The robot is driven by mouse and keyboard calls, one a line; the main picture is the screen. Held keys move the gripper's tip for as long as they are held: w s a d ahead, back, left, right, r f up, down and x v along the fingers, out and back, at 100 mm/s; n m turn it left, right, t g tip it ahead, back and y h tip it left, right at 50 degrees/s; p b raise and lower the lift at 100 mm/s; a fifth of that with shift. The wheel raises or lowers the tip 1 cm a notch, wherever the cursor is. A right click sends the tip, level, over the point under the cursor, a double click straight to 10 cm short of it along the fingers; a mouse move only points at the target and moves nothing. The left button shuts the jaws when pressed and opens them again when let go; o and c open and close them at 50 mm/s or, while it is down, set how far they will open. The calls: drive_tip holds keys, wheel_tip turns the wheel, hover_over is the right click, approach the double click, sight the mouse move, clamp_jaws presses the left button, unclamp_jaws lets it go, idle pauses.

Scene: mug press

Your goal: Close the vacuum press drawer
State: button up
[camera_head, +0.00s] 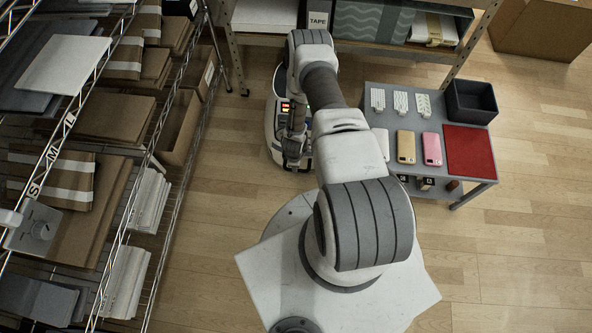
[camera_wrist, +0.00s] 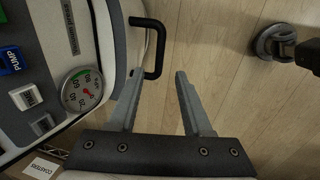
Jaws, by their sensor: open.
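The vacuum press (camera_head: 277,128) is a white and grey rounded machine on the floor below the back shelf. In the wrist view its top (camera_wrist: 52,55) fills the left side, with a gauge, a blue PUMP button and the press's name. A black bar handle (camera_wrist: 158,45) sticks out from its right side. How far the drawer is out cannot be told. My gripper (camera_wrist: 159,73) is open and empty, its fingertips close to the handle's lower end; contact is unclear. In the head view, my gripper (camera_head: 292,146) is beside the press, partly hidden by my arm.
A wire rack (camera_head: 150,150) with boxes and panels stands at the left. A grey table (camera_head: 405,100) with phone cases, a dark bin (camera_head: 470,100) and a red mat (camera_head: 468,150) stands at the right. A COASTERS label (camera_wrist: 40,168) shows at lower left.

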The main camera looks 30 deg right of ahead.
drive_tip(key=f+b, duration=0.1)
drive_tip(key=f, duration=0.1)
drive_tip(key=w+f+b, duration=0.1)
drive_tip(key=f, duration=0.2)
drive_tip(key=d+f+b, duration=0.1)
drive_tip(key=f, duration=0.2)
drive_tip(key=shift+w+f, duration=0.2)
clamp_jaws()
idle(1.1)
